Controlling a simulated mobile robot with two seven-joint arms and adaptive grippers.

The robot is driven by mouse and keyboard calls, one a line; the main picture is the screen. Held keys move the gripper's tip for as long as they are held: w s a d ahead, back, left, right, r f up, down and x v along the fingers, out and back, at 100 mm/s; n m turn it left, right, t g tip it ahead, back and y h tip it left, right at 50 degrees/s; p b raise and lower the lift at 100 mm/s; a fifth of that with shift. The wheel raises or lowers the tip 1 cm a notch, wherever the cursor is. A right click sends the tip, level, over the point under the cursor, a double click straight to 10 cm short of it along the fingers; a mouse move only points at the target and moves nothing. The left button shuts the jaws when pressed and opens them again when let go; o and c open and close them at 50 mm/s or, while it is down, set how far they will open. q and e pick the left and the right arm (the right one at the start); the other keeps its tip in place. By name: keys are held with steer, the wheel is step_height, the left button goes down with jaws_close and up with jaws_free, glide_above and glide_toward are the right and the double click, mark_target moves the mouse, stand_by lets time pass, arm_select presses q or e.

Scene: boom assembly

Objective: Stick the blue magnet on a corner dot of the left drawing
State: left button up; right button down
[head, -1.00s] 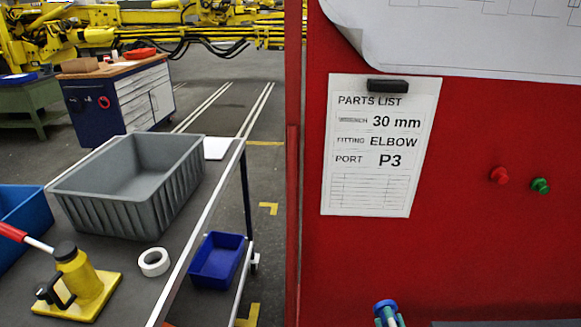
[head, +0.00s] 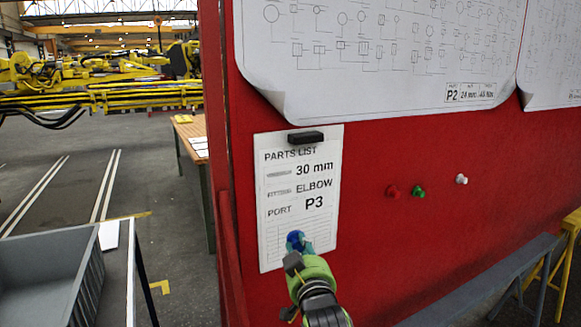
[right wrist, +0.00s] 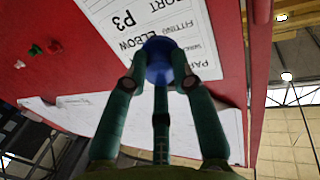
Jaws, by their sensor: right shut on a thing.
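My right gripper (head: 296,245) is shut on the blue magnet (head: 295,238), in front of the lower part of the parts list. The right wrist view shows the round blue magnet (right wrist: 159,60) between the green fingers of the gripper (right wrist: 158,75). I cannot tell whether the magnet touches the paper. The left drawing (head: 400,65) is the large white sheet high on the red board, marked P2. Its lower left and lower right corners curl away. No corner dot can be made out. My left gripper is not in view.
The parts list (head: 285,200) hangs on the red board (head: 380,240) under a black magnet (head: 305,138). Red (head: 392,191), green (head: 418,191) and white (head: 461,180) magnets sit to its right. Another drawing (head: 550,60) is at the right edge. A grey bench (head: 500,280) stands lower right.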

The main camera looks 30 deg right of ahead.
steer(key=w+d+r+m, duration=0.1)
steer(key=r, duration=0.1)
steer(key=w+r+m, duration=0.1)
steer(key=r, duration=0.1)
steer(key=w+d+r+m, duration=0.1)
steer(key=r, duration=0.2)
steer(key=shift+w+d+m, duration=0.1)
steer(key=shift+d+m, duration=0.2)
step_height(320, 180, up, 20)
steer(key=w+a+m+t+y, duration=0.1)
steer(key=a+m+y, duration=0.15)
steer(key=y, duration=0.35)
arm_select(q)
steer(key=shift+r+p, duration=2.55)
arm_select(e)
steer(key=shift+w+d+r, duration=0.1)
steer(key=shift+w+d, duration=0.1)
steer(key=shift+w, duration=1.65)
steer(key=shift+w+d+f, duration=0.1)
steer(key=shift+w+d, duration=0.05)
steer(key=shift+w, duration=1.7)
steer(key=shift+w+d+r, duration=0.1)
steer(key=shift+w+d, duration=0.1)
steer(key=shift+w, duration=1.65)
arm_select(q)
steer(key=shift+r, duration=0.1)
arm_select(e)
steer(key=shift+w, duration=0.15)
